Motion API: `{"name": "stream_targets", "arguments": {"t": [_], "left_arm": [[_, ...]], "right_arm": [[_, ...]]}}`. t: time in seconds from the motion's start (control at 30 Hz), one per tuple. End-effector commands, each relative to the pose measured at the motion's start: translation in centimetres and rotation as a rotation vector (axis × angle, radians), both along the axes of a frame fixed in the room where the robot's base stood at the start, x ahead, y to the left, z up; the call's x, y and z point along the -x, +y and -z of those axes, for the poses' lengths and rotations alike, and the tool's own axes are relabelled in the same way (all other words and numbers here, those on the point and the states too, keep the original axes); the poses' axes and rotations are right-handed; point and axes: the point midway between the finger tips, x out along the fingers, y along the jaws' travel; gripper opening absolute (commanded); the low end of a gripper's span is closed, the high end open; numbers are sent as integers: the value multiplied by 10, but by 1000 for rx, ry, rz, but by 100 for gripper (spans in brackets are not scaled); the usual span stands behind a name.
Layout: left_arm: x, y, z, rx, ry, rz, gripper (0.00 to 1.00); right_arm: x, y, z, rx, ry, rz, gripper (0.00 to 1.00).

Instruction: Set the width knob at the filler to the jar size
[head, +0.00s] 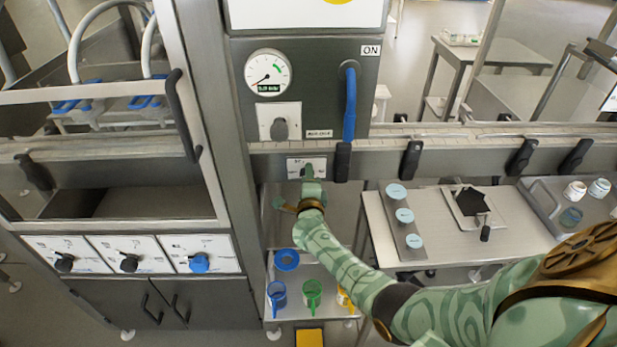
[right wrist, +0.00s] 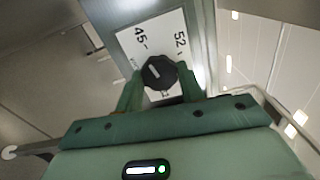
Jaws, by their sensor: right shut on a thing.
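The width knob (right wrist: 160,72) is a round black knob with a white mark. It sits on a white plate (right wrist: 132,45) printed with 45 and 52; a third label is partly hidden. The white mark points to the upper left in the right wrist view, towards the 45 side. My right gripper (right wrist: 160,88) is shut on the knob, one finger at each side. In the head view my right gripper (head: 309,180) reaches the small plate on the filler's rail and covers most of the knob. My left gripper is not in view.
Above stands the filler panel (head: 325,95) with a gauge (head: 268,73), a grey knob (head: 280,129) and a blue-handled lever (head: 350,105). Coloured cups (head: 312,293) stand on a shelf below. White jars (head: 574,191) stand in a tray at the right. Three knobs line the left cabinet (head: 130,262).

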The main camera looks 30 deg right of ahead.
Motion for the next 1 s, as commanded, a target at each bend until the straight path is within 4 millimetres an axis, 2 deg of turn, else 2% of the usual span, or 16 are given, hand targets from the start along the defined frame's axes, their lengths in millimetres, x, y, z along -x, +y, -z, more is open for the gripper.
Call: {"name": "stream_targets", "arguments": {"t": [0.43, 0.47, 0.5, 0.53, 0.87, 1.0], "left_arm": [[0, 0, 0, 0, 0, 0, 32], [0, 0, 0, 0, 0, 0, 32], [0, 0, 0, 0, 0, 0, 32], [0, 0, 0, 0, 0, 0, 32], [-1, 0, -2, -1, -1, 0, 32], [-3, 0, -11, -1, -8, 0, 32]], "right_arm": [[0, 1, 2, 10, 11, -2, 15], [0, 1, 2, 10, 11, -2, 41], [0, 1, 2, 10, 11, -2, 52], [0, 1, 2, 9, 10, -2, 58], [2, 2, 0, 8, 7, -1, 58], [18, 11, -2, 9, 8, -1, 58]]}}
